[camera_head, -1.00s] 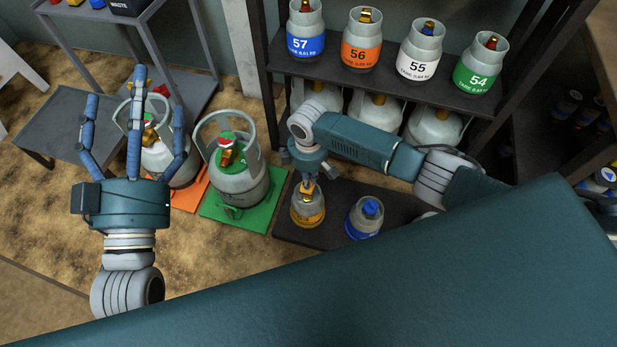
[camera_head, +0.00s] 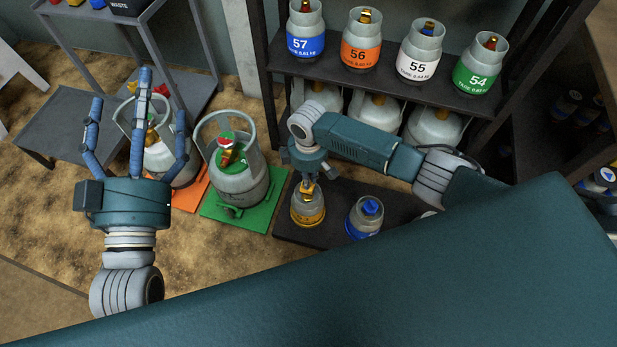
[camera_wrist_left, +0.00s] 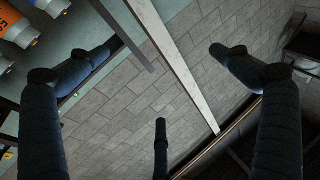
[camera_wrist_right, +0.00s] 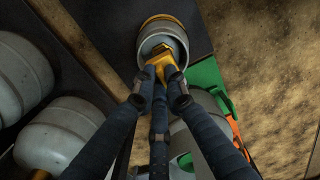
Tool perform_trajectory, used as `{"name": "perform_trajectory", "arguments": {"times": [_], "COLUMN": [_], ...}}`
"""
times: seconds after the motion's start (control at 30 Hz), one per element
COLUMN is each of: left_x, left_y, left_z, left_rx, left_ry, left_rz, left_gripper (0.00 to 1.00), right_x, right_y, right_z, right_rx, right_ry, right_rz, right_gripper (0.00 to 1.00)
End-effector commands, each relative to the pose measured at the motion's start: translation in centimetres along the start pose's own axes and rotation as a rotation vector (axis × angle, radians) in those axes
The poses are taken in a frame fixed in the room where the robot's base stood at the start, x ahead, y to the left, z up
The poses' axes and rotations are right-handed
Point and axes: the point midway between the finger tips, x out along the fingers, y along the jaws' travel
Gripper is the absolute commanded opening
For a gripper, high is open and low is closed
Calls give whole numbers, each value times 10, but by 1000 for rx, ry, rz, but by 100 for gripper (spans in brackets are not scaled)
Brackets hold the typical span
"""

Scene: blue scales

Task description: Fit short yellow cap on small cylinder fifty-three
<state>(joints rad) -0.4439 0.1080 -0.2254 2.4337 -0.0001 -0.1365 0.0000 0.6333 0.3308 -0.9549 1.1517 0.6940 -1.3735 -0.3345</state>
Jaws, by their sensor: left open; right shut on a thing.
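The small cylinder (camera_head: 308,209), grey with a yellow label band, stands upright on a dark low platform; its number is not clearly readable. My right gripper (camera_head: 308,181) points down over it, shut on the short yellow cap (camera_head: 307,190). In the right wrist view the fingers (camera_wrist_right: 163,80) close around the cap (camera_wrist_right: 163,62), which sits at the open collar of the cylinder (camera_wrist_right: 165,24). I cannot tell whether the cap is seated or just above the valve. My left gripper (camera_head: 140,100) is open, empty and raised at the left.
A blue-labelled cylinder (camera_head: 364,216) stands on the same platform (camera_head: 335,200), to the right. A larger cylinder (camera_head: 238,175) stands on a green mat (camera_head: 215,207) to the left. Small cylinders 57, 56, 55 and 54 line a shelf (camera_head: 390,85) behind my right arm.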

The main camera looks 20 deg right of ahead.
Motion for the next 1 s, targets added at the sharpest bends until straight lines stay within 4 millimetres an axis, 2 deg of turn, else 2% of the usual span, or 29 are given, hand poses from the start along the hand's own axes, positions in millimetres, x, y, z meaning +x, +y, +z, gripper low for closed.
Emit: {"name": "perform_trajectory", "arguments": {"times": [1.0], "left_x": [-4], "left_y": [-4], "left_z": [30], "left_rx": [4], "left_ry": [-133], "left_rz": [-7], "left_gripper": [100], "right_x": [0], "right_y": [0], "right_z": [0], "right_rx": [0], "right_ry": [0], "right_rz": [-1], "right_gripper": [0]}}
